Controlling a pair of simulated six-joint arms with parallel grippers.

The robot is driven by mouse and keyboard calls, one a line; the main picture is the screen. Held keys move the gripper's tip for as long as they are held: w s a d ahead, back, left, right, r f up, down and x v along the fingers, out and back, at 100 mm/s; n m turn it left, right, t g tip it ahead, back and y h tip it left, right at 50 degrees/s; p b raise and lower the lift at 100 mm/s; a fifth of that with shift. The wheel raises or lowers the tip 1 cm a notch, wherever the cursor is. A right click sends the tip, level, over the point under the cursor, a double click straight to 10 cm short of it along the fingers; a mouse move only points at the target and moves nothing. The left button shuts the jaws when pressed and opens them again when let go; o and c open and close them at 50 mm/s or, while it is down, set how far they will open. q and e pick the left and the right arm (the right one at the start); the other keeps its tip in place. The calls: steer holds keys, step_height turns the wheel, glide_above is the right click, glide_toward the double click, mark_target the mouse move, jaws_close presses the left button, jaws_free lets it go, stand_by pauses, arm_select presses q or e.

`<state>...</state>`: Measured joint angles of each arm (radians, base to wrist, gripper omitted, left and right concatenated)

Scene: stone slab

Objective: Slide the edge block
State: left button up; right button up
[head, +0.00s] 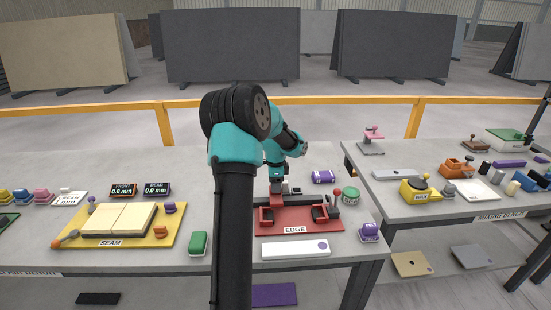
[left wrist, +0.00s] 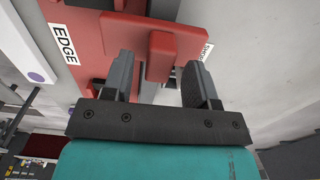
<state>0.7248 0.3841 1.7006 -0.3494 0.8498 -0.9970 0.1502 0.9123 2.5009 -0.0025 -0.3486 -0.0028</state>
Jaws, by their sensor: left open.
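The red edge block (left wrist: 150,42) with its raised tab (left wrist: 159,62) shows in the left wrist view, on the red station labelled EDGE (head: 294,229). My left gripper (left wrist: 160,78) is open, with one grey finger on each side of the tab. A gap shows between the fingers and the tab, so they do not appear closed on it. In the head view my left gripper (head: 276,184) points down over the back left of the EDGE station. My arm hides part of the station's left side. My right gripper is not in view.
A white slab piece (head: 296,250) lies in front of the EDGE station. A yellow SEAM station (head: 160,238) and a green block (head: 198,243) are to the left. A red-knobbed lever (head: 337,192) and a green round item (head: 351,195) stand at the right.

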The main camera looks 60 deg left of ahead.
arm_select(q)
step_height(320, 180, up, 16)
steer(key=shift+f, duration=0.2)
stand_by(0.5)
